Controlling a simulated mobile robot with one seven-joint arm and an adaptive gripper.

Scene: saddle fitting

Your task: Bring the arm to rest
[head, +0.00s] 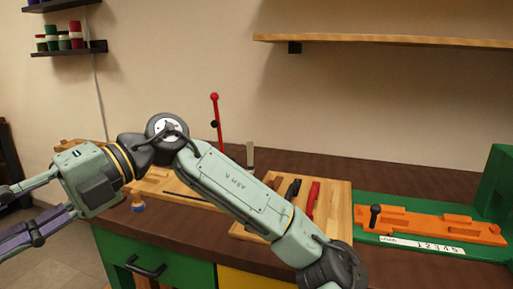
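My arm reaches across the picture from the lower right to the left, raised above the workbench (395,172). My gripper (22,216) points left, out beyond the bench's left end and over the floor. Its two purple-grey fingers run to the left picture edge, where their tips are cut off. A gap shows between the visible finger parts, and I see nothing held there.
A wooden tray (339,219) with dark and red tools lies behind my arm. An orange fixture (432,223) sits on a green base at right. A red-topped rod (217,125) stands near the wall. A small blue-and-tan object (138,205) lies near the bench's front edge.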

